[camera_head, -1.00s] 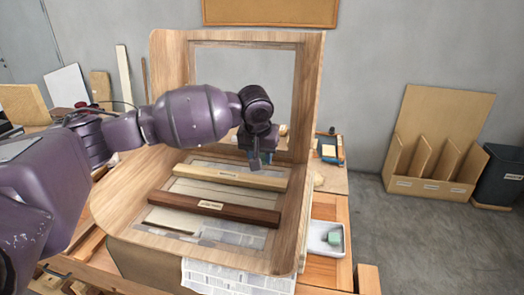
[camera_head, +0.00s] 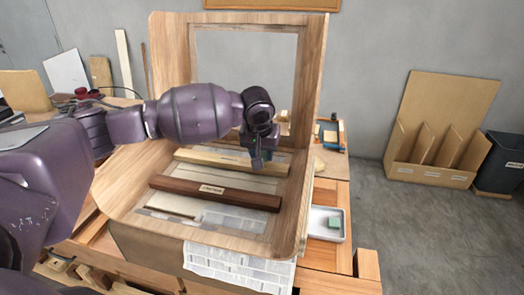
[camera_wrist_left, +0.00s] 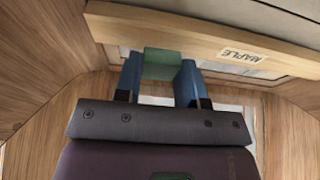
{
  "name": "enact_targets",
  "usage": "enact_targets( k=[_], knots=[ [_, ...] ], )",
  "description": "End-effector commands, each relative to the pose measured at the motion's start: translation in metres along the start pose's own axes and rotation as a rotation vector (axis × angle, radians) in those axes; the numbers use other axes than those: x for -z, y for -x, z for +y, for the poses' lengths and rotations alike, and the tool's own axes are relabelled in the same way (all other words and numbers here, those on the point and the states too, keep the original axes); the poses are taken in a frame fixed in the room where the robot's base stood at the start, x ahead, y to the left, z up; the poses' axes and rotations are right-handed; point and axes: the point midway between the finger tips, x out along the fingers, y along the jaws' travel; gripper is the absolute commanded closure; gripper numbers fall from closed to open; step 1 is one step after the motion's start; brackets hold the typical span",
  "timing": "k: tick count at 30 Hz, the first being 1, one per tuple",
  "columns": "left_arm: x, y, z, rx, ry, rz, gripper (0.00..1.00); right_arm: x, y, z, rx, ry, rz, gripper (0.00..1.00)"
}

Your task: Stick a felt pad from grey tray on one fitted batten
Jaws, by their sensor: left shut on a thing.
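My left gripper (camera_head: 257,163) is shut on a green felt pad (camera_wrist_left: 163,64), held between its blue fingers in the left wrist view. The pad's far edge is close to the pale batten labelled MAPLE (camera_wrist_left: 205,46); I cannot tell whether they touch. In the head view the pale batten (camera_head: 205,158) lies across the bent wooden panel, with the gripper at its right part. A dark brown batten (camera_head: 235,198) with a label lies parallel in front. The grey tray (camera_head: 318,232) at the right holds a green pad (camera_head: 334,222). My right gripper is out of view.
The bent wooden panel (camera_head: 125,195) has a raised back with a rectangular opening and a right side wall (camera_head: 306,150) close to my gripper. Newspaper (camera_head: 235,268) hangs below its front. A cardboard rack (camera_head: 435,140) and dark bin (camera_head: 502,160) stand on the floor at right.

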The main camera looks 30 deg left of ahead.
Motion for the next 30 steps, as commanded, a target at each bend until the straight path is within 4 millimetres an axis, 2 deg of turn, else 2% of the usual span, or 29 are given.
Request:
enact_targets(
  k=[30],
  knots=[
    [-0.0049, -0.0077, 0.0001, 0.0, 0.0, 0.0, 0.77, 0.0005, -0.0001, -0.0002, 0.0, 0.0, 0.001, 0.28]
  ],
)
